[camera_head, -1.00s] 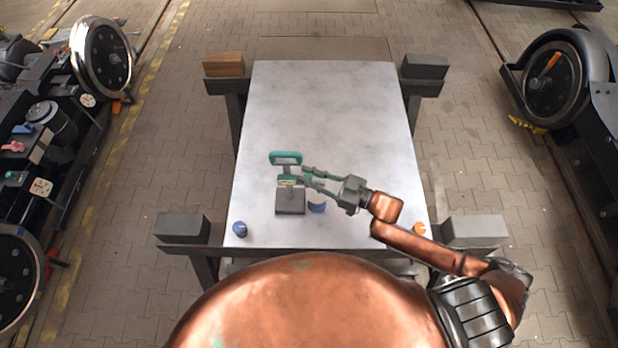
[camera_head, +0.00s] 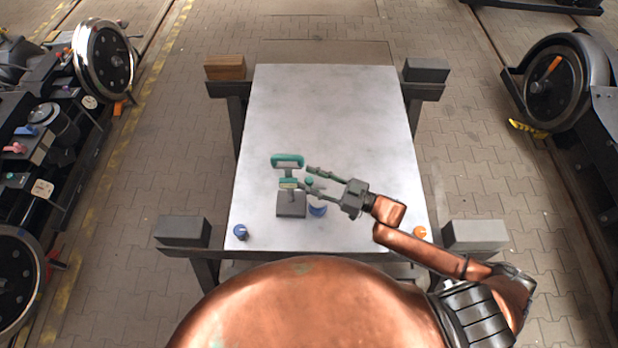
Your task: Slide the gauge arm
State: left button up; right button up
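The gauge stands on the metal table top (camera_head: 325,110), with a grey block base (camera_head: 291,205) and a teal looped handle (camera_head: 287,161) above it. A small teal knob (camera_head: 309,182) shows to the right of its middle. My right gripper (camera_head: 306,177) reaches in from the right with its two fingers spread. The upper finger ends to the right of the handle and the lower one close to the gauge's middle. The knob appears between the fingers, and I cannot tell whether they touch anything. My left gripper is not in view.
A blue piece (camera_head: 317,210) lies right of the gauge base. A blue knob (camera_head: 240,231) is at the table's front left and an orange piece (camera_head: 419,231) at the front right. The far half of the table is clear. Wheels and bogie frames stand on both sides.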

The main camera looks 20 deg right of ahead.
jog(key=v, duration=1.1)
jog(key=shift+d, duration=0.2)
jog(key=shift+s, duration=0.1)
